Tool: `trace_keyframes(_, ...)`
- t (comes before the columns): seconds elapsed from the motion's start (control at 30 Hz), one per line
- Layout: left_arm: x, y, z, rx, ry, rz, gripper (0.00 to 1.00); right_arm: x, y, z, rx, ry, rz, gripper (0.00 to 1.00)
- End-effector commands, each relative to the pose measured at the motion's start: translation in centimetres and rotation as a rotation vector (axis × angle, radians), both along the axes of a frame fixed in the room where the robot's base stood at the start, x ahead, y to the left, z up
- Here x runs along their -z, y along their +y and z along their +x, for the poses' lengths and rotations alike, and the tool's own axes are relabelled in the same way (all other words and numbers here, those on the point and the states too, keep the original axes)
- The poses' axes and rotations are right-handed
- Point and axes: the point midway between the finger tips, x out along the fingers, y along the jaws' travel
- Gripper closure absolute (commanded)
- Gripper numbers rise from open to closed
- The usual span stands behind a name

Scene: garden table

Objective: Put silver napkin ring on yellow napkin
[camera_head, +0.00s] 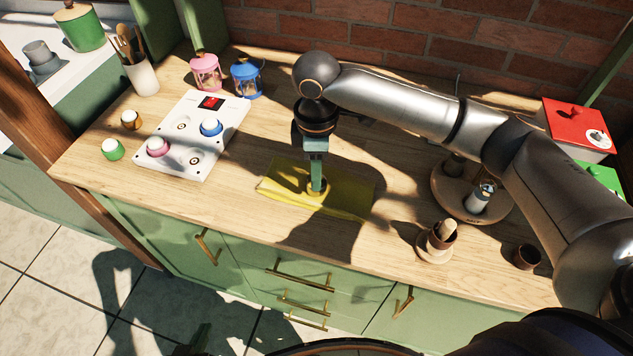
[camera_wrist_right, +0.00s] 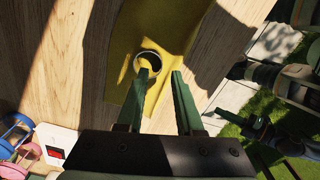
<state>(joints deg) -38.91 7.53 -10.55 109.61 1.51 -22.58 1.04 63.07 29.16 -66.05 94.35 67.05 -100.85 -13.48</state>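The yellow napkin (camera_head: 345,192) lies flat on the wooden counter near its front edge; it also shows in the right wrist view (camera_wrist_right: 160,30). The silver napkin ring (camera_wrist_right: 148,57) rests on it, its opening showing yellow cloth. My right gripper (camera_head: 317,188) points down over the napkin at the ring. In the right wrist view its green fingers (camera_wrist_right: 160,72) stand apart; one fingertip overlaps the ring's rim, and I cannot tell if it touches. My left gripper (camera_head: 197,338) is low in the head view, dark and away from the counter; its opening is unclear.
A white panel (camera_head: 184,165) with coloured knobs lies left of the napkin. Pink (camera_head: 205,75) and blue lanterns (camera_head: 246,78) stand behind it. A round wooden tray (camera_head: 447,190), cups and a red box (camera_head: 574,124) are to the right. Bare counter surrounds the napkin.

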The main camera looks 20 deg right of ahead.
Motion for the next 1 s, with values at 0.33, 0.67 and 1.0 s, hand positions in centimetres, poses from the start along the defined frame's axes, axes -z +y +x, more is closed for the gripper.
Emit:
trace_keyframes(0.33, -0.4, 0.0, 0.0, 0.0, -0.001, 0.0, 1.0, -6.9, 0.1, 0.0, -0.001, -0.002, 0.002, 0.65)
trace_keyframes(0.67, -0.4, 0.0, 0.0, 0.0, -0.001, 0.0, 1.0, -8.2, 0.0, 0.0, -0.001, 0.002, 0.001, 0.65)
trace_keyframes(1.0, -0.5, 0.0, 0.1, 0.0, -0.002, 0.0, 1.0, -8.2, 0.0, 0.0, 0.0, 0.001, 0.0, 0.65)
